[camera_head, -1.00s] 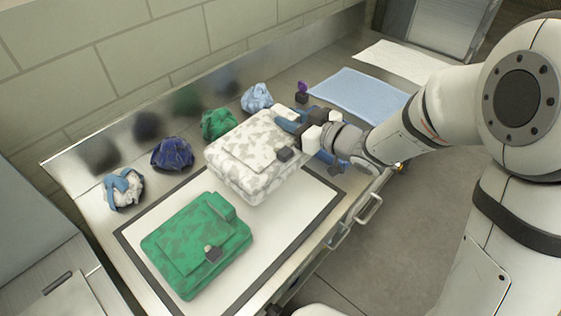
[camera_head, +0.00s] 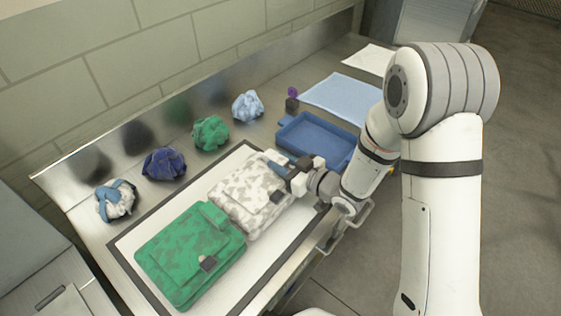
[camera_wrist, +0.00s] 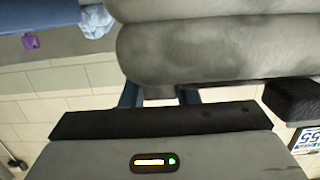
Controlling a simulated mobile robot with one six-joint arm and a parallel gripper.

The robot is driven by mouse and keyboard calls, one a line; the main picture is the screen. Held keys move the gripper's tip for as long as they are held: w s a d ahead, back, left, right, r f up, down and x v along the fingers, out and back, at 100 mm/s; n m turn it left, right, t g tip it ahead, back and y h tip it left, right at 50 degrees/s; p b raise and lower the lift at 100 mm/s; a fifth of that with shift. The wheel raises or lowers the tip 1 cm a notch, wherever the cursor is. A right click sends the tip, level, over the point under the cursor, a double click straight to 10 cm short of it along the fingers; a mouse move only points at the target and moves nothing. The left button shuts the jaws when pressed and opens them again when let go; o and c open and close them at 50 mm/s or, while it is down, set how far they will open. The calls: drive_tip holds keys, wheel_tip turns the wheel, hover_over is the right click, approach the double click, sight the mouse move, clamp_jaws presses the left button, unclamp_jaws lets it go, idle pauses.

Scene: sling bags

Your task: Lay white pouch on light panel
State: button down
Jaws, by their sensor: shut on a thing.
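The white and grey camouflage pouch (camera_head: 247,197) lies on or just over the right part of the light panel (camera_head: 138,236) in the head view, close beside a green pouch (camera_head: 185,252). I cannot tell whether it fully rests on the panel. The panel is white with a dark frame. My gripper (camera_head: 284,172) is shut on the white pouch at its right upper edge. In the wrist view a large grey, blurred surface of the pouch (camera_wrist: 215,50) fills the top, at the blue fingers (camera_wrist: 157,95).
A blue tray (camera_head: 318,142) sits right of the panel. Crumpled cloths, white-blue (camera_head: 115,200), navy (camera_head: 163,163), green (camera_head: 211,133) and light blue (camera_head: 247,106), line the wall. A small dark item with a purple top (camera_head: 292,100) and a blue cloth (camera_head: 342,97) lie farther back.

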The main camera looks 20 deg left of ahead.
drive_tip(key=shift+f, duration=0.15)
drive_tip(key=c, duration=1.1)
unclamp_jaws()
drive_tip(key=shift+r, duration=0.2)
drive_tip(key=b+v, duration=0.2)
drive_tip(key=v, duration=1)
